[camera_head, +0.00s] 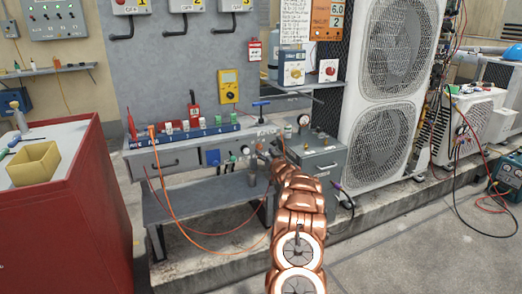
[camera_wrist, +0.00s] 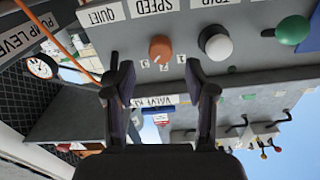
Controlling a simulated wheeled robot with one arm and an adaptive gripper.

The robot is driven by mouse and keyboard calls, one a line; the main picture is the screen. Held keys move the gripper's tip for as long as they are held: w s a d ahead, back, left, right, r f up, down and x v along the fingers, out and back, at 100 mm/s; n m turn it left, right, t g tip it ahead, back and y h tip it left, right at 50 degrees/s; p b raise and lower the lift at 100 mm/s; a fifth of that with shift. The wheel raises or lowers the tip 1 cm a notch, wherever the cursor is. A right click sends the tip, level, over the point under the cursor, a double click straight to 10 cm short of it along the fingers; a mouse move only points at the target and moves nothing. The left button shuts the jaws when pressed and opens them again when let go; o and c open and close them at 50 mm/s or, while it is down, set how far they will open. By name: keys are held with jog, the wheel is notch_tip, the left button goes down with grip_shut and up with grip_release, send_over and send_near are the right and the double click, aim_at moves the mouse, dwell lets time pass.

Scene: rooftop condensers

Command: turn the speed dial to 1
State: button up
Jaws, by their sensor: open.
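In the wrist view the speed dial (camera_wrist: 160,48) is a round orange knob on a grey panel, by a label reading SPEED. Small digits sit along its edge; I cannot tell which one it points at. My gripper (camera_wrist: 159,72) is open, its two dark fingers on either side of the dial's line and apart from it, with nothing between them.
A white knob (camera_wrist: 217,43) labelled TRIP sits close beside the dial, with a green knob (camera_wrist: 293,29) farther right. A QUIET label (camera_wrist: 100,16) is at left. An orange cable (camera_head: 165,195) hangs before the bench. A red cabinet (camera_head: 75,215) stands left; condensers (camera_head: 385,100) stand right.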

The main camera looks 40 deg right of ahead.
aim_at(260, 147)
jog(key=shift+w+d+r, duration=0.1)
jog(key=shift+w+d, duration=0.15)
jog(key=shift+w, duration=0.35)
jog(key=shift+x, duration=1.5)
jog(key=shift+w, duration=0.1)
jog(key=shift+c, duration=0.4)
grip_shut()
